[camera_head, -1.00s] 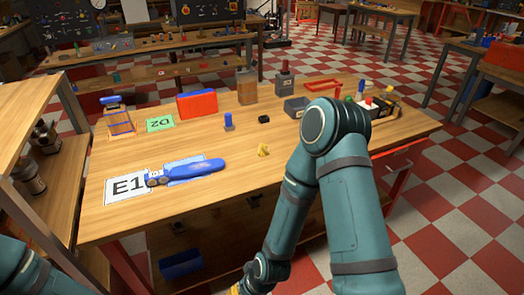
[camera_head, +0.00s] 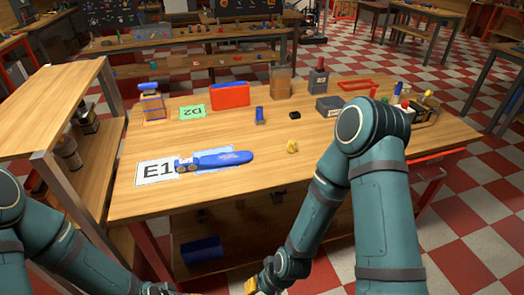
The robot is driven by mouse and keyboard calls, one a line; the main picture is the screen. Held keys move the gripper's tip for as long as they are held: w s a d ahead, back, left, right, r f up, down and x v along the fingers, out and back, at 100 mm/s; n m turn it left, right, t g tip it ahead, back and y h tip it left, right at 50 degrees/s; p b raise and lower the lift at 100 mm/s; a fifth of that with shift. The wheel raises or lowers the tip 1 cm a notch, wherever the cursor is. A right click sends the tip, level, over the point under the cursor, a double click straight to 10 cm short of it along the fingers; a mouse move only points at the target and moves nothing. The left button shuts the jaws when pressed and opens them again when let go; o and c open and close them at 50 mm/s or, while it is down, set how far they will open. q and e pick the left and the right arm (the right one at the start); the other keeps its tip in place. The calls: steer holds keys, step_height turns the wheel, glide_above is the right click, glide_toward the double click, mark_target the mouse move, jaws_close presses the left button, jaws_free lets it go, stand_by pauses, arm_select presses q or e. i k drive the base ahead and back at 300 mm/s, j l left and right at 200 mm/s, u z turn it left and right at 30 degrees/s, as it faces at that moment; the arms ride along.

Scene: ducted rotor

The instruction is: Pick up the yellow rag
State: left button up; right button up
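A small crumpled yellow thing, which looks like the yellow rag (camera_head: 292,146), lies on the wooden workbench (camera_head: 240,205), right of the blue-handled tool. My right arm comes in from the right and bends down in front of the bench, right of the yellow thing. My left arm comes in at the lower left corner.
A blue-handled tool (camera_head: 222,158) lies beside an E1 card (camera_head: 157,171). A blue block (camera_head: 260,116), a black piece (camera_head: 295,114), a grey bin (camera_head: 328,107) and a red case (camera_head: 230,95) stand farther back. A wooden shelf (camera_head: 50,110) stands close on the left. The bench's front middle is clear.

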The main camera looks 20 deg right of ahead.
mark_target(291, 147)
steer(key=i+l+u, duration=0.1)
steer(key=l+u, duration=0.25)
steer(key=l, duration=0.45)
steer(key=l+u, duration=0.35)
steer(key=l, duration=0.45)
